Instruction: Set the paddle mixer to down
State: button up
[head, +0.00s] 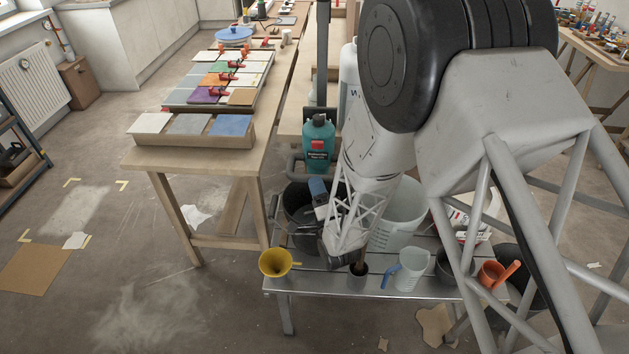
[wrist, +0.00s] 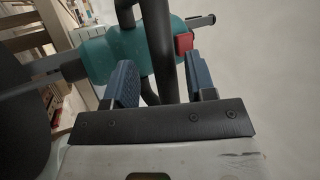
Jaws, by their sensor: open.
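The paddle mixer (head: 318,146) has a teal body with a red part on its front and dark tubular handles. It stands upright above the black bucket (head: 293,203), beside a tall dark column. In the wrist view its teal body (wrist: 108,62), its red part (wrist: 184,44) and a dark handle tube (wrist: 158,45) are close ahead. My gripper (wrist: 163,84) is open, with blue-grey fingers on either side of the dark tubes. I cannot tell whether they touch. In the head view my gripper (head: 318,190) is just below the mixer body. The mixer's paddle is hidden.
A low metal bench (head: 330,291) holds a yellow funnel (head: 275,263), a clear jug (head: 411,270) and an orange scoop (head: 491,274). A translucent bucket (head: 402,208) stands behind my forearm. The wooden table (head: 145,158) with tile stacks is at left.

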jog(key=shift+v, duration=2.85)
jog(key=shift+w, duration=0.1)
jog(key=w+f+n+g+h, duration=0.25)
jog(key=w+f+g, duration=0.3)
jog(key=g, duration=0.35)
jog(key=s+d+r+n+g+h, duration=0.35)
jog(key=s+d+r, duration=0.25)
jog(key=r, duration=0.4)
jog(key=s+d+r+n+g+h, duration=0.25)
jog(key=s+d+r+h, duration=0.35)
jog(key=r, duration=0.5)
jog(key=s+d+r+g, duration=0.1)
jog(key=s+d+r, duration=0.1)
jog(key=s+r, duration=0.2)
jog(key=s+d+r+g, duration=0.1)
jog(key=s+d+r, duration=0.2)
jog(key=s, duration=0.6)
jog(key=s+d+r+n+g+y, duration=0.1)
jog(key=s+d+r+g, duration=0.1)
jog(key=s+r, duration=0.3)
jog(key=shift+s+d, duration=0.75)
jog(key=shift+s, duration=0.1)
jog(key=shift+r, duration=0.15)
jog(key=shift+c, duration=0.2)
